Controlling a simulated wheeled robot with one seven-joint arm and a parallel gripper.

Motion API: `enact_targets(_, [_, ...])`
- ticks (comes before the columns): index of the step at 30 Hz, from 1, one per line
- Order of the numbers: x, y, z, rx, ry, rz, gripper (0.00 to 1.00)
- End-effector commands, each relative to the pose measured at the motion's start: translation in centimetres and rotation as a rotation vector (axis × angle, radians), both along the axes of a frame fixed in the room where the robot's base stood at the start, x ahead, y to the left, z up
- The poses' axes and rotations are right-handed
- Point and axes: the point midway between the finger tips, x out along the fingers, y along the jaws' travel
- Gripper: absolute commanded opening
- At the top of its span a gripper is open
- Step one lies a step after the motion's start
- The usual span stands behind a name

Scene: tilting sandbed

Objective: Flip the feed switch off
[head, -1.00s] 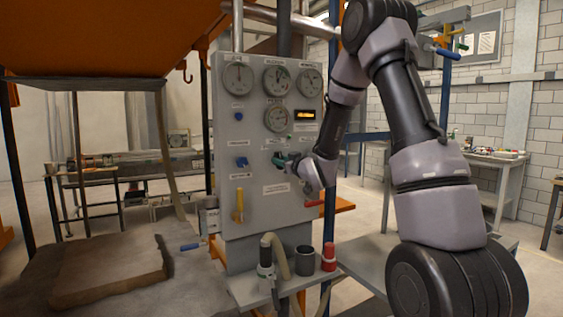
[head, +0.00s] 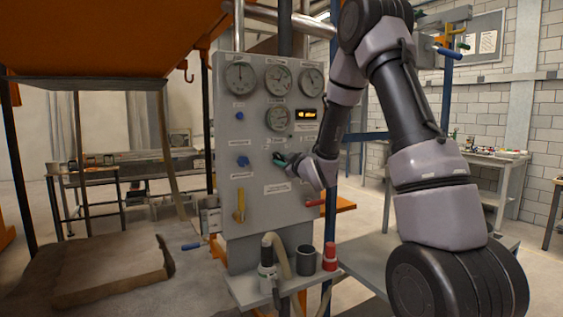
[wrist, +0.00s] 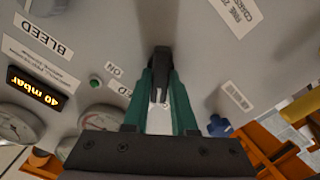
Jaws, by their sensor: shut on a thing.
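The feed switch is a small dark lever (wrist: 160,60) on the grey control panel (head: 230,150). In the wrist view it stands out between my green fingertips. An "ON" label (wrist: 114,69) and a partly hidden label ending in "ED" show beside it. My gripper (wrist: 160,88) is shut on the lever, its fingers pointing at the panel. In the head view my gripper (head: 281,159) is at the panel's middle right, below the small display (head: 307,114). There the fingers and wrist hide the lever, so I cannot read its position.
The panel also carries several gauges (head: 240,77), a blue knob (head: 243,160), a yellow lever (head: 240,204) and a red-handled lever (head: 314,203). A shelf below holds a hose nozzle, a dark cup (head: 305,260) and a red item (head: 330,257). The sandbed (head: 110,270) lies at left.

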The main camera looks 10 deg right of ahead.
Motion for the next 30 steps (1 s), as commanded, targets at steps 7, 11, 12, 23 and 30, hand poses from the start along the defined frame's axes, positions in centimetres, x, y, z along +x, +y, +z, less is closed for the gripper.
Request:
enact_targets(7, [-0.1,-0.1,-0.2,-0.001,0.004,-0.001,0.00])
enact_targets(11, [0.0,0.0,-0.2,-0.001,0.003,-0.001,0.55])
enact_targets(12, [0.0,0.0,-0.1,0.000,0.003,-0.001,0.55])
enact_targets(23, [-0.9,-0.3,0.0,0.001,0.001,-0.001,0.55])
enact_targets(30, [-5.3,-1.8,-0.1,0.000,0.003,-0.002,0.55])
